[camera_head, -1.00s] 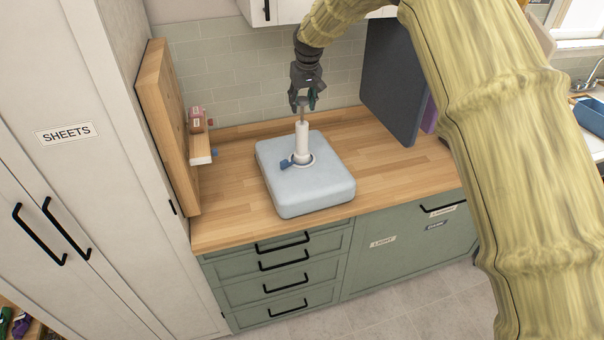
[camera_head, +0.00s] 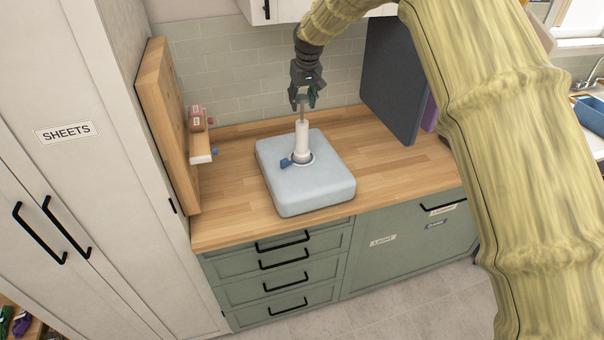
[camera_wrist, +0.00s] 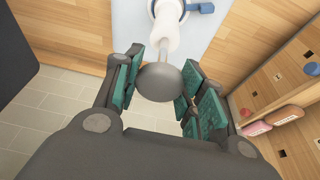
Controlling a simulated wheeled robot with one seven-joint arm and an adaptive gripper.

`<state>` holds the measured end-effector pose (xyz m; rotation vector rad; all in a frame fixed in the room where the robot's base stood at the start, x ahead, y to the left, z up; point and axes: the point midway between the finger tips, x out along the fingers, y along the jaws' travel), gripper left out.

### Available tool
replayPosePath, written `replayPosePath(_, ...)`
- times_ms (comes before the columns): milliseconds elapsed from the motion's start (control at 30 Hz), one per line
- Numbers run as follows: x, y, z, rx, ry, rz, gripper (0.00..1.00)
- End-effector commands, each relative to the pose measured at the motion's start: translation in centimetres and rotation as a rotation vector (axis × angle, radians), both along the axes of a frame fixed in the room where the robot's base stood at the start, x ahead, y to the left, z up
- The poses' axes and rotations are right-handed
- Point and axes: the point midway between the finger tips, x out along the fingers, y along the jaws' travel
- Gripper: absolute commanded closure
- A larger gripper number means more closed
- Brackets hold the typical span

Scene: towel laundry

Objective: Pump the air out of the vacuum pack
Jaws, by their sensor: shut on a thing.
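The vacuum pack (camera_head: 315,190) is a thick light-blue slab lying flat on the wooden counter. A white pump (camera_head: 302,140) stands upright on its valve, with a blue lever (camera_head: 287,162) at its base. A thin rod rises from the pump barrel to a round dark knob, the pump handle (camera_wrist: 160,82). My gripper (camera_head: 303,104) is directly above the pump, shut on this handle. In the wrist view the knob sits between the green-padded fingers (camera_wrist: 160,88), with the barrel (camera_wrist: 165,28) beyond it. The handle's rod is partly drawn out.
A wooden panel with a small shelf (camera_head: 200,148) holding small items stands at the left, beside the white cabinet (camera_head: 80,180). A dark upright board (camera_head: 392,85) stands at the back right. The counter (camera_head: 405,165) right of the pack is clear.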

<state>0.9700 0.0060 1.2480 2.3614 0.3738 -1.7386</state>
Motion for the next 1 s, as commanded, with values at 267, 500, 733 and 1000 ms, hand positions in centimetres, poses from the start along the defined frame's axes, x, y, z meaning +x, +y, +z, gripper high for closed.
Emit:
replayPosePath(267, -0.1, 0.0, -1.5, -0.001, 0.002, 0.000, 0.79)
replayPosePath(500, -0.1, 0.0, -2.7, -0.001, 0.004, 0.000, 0.79)
replayPosePath(733, -0.1, 0.0, -3.8, -0.002, 0.005, 0.000, 0.79)
replayPosePath(1000, -0.1, 0.0, -5.0, -0.001, 0.004, 0.000, 0.79)
